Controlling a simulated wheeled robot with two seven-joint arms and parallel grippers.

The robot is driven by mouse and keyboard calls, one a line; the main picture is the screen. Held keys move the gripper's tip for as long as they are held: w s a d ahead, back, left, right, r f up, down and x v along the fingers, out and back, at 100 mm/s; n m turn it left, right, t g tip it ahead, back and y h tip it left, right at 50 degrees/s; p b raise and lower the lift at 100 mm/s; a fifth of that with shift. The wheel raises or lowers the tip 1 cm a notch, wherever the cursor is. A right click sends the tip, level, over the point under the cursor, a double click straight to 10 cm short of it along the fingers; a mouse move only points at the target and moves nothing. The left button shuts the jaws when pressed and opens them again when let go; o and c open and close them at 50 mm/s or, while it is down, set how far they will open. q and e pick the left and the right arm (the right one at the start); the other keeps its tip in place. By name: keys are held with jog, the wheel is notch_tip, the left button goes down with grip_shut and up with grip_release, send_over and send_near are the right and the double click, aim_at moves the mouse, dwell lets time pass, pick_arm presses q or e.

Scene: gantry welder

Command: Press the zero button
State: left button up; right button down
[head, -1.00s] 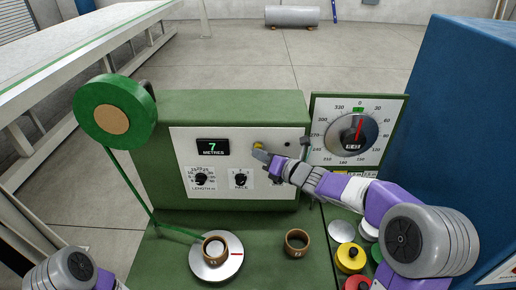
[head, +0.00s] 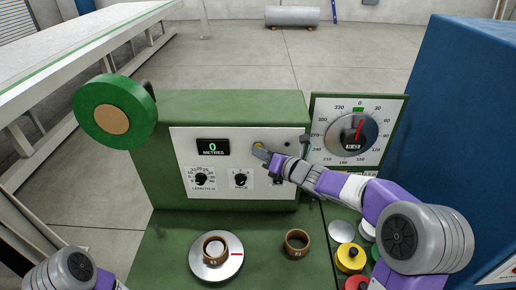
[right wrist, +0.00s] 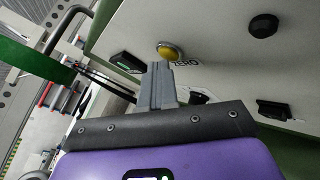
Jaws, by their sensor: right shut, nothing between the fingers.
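The yellow zero button (head: 258,145) is on the pale front panel (head: 220,160) of the green machine. In the right wrist view the button (right wrist: 168,51) sits beside the printed word ZERO. My right gripper (head: 261,153) is shut and empty. Its fingertips (right wrist: 159,66) are at the button's lower edge and appear to touch it, though I cannot tell how far it is pressed. The display (head: 213,147) reads 0 metres. My left arm shows only at the lower left corner; its gripper is out of view.
Length and mode knobs (head: 240,179) lie below the display. A green reel (head: 115,109) is at the left. A blue cabinet (head: 455,120) borders the right side.

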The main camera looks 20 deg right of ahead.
jog(key=shift+s, duration=0.1)
jog(key=shift+s+a+b, duration=0.25)
jog(key=shift+s+b, duration=0.55)
jog(key=s+b, duration=0.1)
jog(key=s, duration=0.1)
jog(key=s+a+b, duration=0.1)
jog(key=s+b, duration=0.1)
jog(key=shift+s+a, duration=0.2)
jog(key=shift+s, duration=0.2)
